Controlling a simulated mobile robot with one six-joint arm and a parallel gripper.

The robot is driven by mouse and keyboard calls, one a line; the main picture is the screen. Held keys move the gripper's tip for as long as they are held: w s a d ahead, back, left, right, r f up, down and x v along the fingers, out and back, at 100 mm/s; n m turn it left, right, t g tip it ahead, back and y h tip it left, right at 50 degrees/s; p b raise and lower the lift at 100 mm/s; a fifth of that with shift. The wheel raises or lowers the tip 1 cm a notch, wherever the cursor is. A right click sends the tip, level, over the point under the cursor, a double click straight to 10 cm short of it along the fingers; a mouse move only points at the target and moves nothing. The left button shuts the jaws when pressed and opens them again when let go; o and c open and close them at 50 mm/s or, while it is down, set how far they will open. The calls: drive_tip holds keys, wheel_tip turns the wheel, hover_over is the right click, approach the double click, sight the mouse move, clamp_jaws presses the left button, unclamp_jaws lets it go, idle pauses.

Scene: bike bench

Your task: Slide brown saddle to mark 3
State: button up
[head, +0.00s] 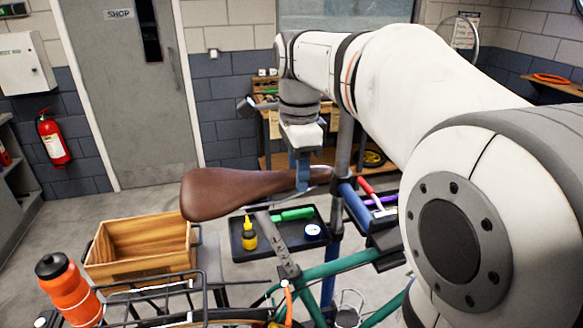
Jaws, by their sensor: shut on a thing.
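The brown saddle (235,190) sits on top of the grey seat post (283,258) of a green bike frame (340,264). Its wide end is at the left and its narrow nose points right. My gripper (303,184) comes down from above with blue fingers at the nose end of the saddle and is shut on it. The near side of the saddle hides part of the fingers and most of the rails below. Small marks show on the seat post, but I cannot read their numbers, so mark 3 cannot be told.
A black tray (238,250) below holds a yellow-capped bottle (249,234), a green-handled tool (293,214) and a tape roll (313,231). A wooden crate (140,262) and an orange bottle (70,288) stand left. A blue clamp (352,199) is right of the saddle.

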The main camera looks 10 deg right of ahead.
clamp_jaws()
wheel_tip(320, 180, down, 6)
drive_tip(key=d+b, duration=0.2)
drive_tip(key=b, duration=0.1)
drive_tip(key=shift+b, duration=0.3)
drive_tip(key=shift+r, duration=0.1)
drive_tip(key=o, duration=0.6)
unclamp_jaws()
wheel_tip(320, 180, up, 8)
drive_tip(key=shift+a+f, duration=0.1)
